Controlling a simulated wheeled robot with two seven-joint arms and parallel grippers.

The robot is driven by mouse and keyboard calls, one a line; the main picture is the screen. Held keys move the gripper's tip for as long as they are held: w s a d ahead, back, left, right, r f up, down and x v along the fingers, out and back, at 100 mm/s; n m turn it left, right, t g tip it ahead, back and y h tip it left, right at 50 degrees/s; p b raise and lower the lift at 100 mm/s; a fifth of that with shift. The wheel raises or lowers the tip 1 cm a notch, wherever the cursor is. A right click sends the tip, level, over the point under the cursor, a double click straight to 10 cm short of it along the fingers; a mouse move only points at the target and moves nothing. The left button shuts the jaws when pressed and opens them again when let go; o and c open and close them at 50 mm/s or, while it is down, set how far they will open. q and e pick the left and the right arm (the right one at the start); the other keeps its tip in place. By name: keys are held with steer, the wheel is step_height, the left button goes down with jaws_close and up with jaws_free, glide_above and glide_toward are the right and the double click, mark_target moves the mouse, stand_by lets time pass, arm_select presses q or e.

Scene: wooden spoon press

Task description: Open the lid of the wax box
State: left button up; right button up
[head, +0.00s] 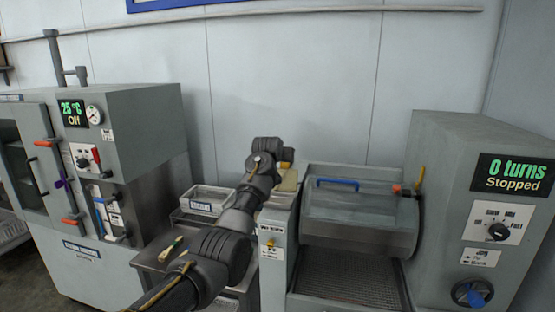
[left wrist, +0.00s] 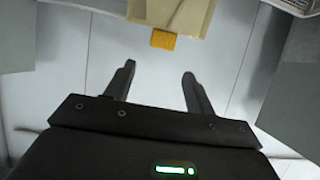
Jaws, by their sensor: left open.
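The wax box shows in the head view as a tan lid (head: 289,181) just beyond my left arm, partly hidden by it; the lid looks closed. In the left wrist view the tan lid (left wrist: 172,14) is at the top edge, with an orange-yellow tab (left wrist: 163,40) on its near edge. My left gripper (left wrist: 158,78) is open and empty. Its two fingers point toward the tab, one to each side of it in the picture, with a visible gap. In the head view my left wrist covers the fingers. My right gripper is not in view.
A drum machine with a blue-handled cover (head: 360,205) stands right of the box. A grey control cabinet (head: 460,150) is farther right. A white bin (head: 205,199) and a small brush-like tool (head: 171,248) lie left of my arm. A cabinet showing 25 °C (head: 130,110) stands left.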

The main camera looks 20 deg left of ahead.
arm_select(q)
steer(key=b+v, duration=0.2)
steer(key=v, duration=0.5)
steer(key=shift+b, duration=0.3)
steer(key=shift+w, duration=0.15)
